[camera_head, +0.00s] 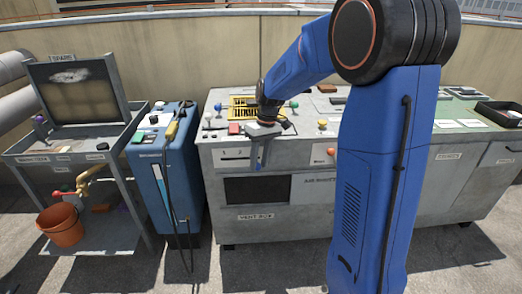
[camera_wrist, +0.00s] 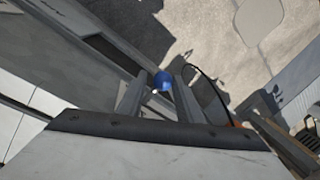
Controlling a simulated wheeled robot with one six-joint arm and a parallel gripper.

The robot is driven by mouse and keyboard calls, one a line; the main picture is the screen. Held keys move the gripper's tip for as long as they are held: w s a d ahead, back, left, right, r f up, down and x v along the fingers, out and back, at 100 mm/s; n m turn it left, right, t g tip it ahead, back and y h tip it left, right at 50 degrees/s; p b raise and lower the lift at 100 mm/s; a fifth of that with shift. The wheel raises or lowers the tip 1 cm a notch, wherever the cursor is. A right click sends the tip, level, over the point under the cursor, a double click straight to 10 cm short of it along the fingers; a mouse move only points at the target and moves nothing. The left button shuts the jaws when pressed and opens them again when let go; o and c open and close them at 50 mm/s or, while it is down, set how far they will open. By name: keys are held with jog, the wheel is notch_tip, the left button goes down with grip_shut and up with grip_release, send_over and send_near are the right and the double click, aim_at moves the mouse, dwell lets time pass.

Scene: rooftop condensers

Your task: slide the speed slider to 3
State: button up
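The speed slider's blue knob (camera_wrist: 163,80) shows between my fingertips in the wrist view. In the head view it is a small blue spot at the lower end of my gripper (camera_head: 258,163), at the front face of the grey console (camera_head: 215,185). A pale scale plate (camera_head: 235,154) with small marks, seemingly numbers, is left of my gripper; a 3 cannot be read, and my gripper covers that side. My gripper also shows in the wrist view (camera_wrist: 162,88), its fingers apart on either side of the knob with narrow gaps. The knob's exact setting is hidden.
A red button (camera_head: 235,128), a yellow grate (camera_head: 240,106) and several knobs are on the console top. An orange knob (camera_head: 331,152) is on the front face, right of my gripper. A blue cabinet (camera_head: 160,165) stands close left, and a cart with an orange bucket (camera_head: 61,226) beyond it.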

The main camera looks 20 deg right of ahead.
jog(key=d+r, duration=0.3)
jog(key=r, duration=1.4)
jog(key=shift+w, duration=0.45)
jog(key=shift+d, duration=0.1)
jog(key=s+a+m+t+h, duration=0.1)
jog(key=s+a+m+t, duration=0.15)
jog(key=s, duration=1.45)
jog(key=s+f+t, duration=0.1)
jog(key=s+f, duration=0.3)
jog(key=s, duration=0.3)
jog(key=s+f+t+h, duration=0.1)
jog(key=s+f, duration=0.3)
jog(key=s, duration=0.4)
jog(key=shift+s+a+f+m+t, duration=0.3)
jog(key=shift+a+f+m+t, duration=0.05)
jog(key=shift+a+f+t, duration=0.1)
